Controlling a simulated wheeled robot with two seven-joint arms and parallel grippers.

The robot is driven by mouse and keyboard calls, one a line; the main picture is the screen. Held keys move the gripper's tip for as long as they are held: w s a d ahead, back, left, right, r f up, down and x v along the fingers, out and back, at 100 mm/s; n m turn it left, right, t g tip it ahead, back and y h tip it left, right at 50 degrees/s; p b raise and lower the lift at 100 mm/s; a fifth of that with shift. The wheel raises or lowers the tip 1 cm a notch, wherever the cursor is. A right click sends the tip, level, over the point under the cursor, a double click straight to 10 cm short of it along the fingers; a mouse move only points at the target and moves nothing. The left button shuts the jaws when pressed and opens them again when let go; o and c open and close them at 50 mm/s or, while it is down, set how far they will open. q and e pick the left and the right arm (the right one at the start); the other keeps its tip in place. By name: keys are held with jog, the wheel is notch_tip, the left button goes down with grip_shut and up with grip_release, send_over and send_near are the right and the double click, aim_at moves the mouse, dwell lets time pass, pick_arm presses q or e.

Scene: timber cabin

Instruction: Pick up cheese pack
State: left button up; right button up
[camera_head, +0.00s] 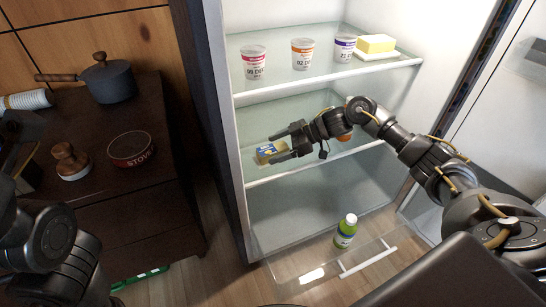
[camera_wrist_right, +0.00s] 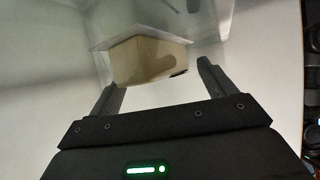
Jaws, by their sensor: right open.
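The cheese pack (camera_head: 267,153), a small yellow and blue box, lies on the middle glass shelf of the open fridge, near its left side. My right gripper (camera_head: 277,146) reaches in from the right, its open fingers at the pack and partly covering it. In the right wrist view the pack shows as a tan box (camera_wrist_right: 148,60) ahead of and between the open fingertips (camera_wrist_right: 156,77). I cannot tell whether a finger touches it. Links of my left arm show at the lower left; its gripper is not seen.
The upper shelf holds several cups (camera_head: 303,53) and a yellow butter block (camera_head: 376,44). An orange item (camera_head: 345,137) is partly hidden behind my right wrist. A green bottle (camera_head: 346,231) stands low in the fridge. A dark cabinet (camera_head: 150,215) with a pot (camera_head: 109,82) stands left.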

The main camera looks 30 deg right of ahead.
jog(key=shift+c, duration=0.3)
jog(key=c, duration=1.5)
jog(key=shift+r, duration=0.1)
